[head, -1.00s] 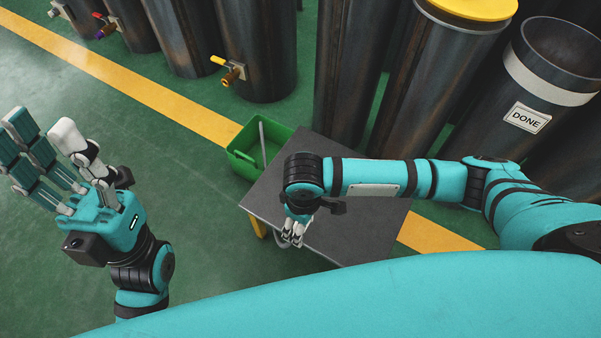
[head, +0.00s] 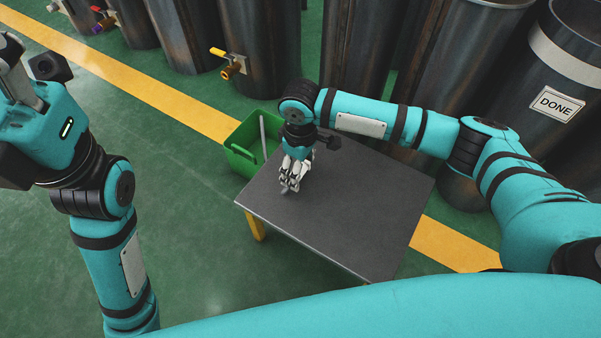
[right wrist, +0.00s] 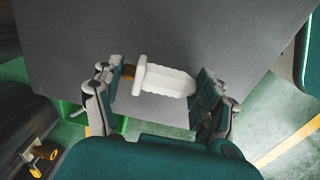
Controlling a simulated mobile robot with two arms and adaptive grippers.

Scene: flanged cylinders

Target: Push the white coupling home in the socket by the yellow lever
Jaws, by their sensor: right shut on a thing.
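My right gripper (head: 291,177) hangs over the grey table (head: 350,205), near its left side. In the right wrist view, the gripper (right wrist: 158,88) is shut on the white coupling (right wrist: 165,80), which lies crosswise between the fingers and has a brownish end at its left. The yellow lever (head: 217,51) sits above a brass socket (head: 232,70) on a dark cylinder; the socket is well apart from the coupling. A brass fitting (right wrist: 45,153) shows at lower left in the right wrist view. My left gripper (head: 18,75) is at the left edge, its fingers mostly cut off.
A green bin (head: 240,160) with a grey bar-like item (head: 263,138) stands against the table's far left edge. Another fitting with a purple part (head: 101,25) is further left. A dark cylinder labelled DONE (head: 557,104) stands at right. The floor left of the table is clear.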

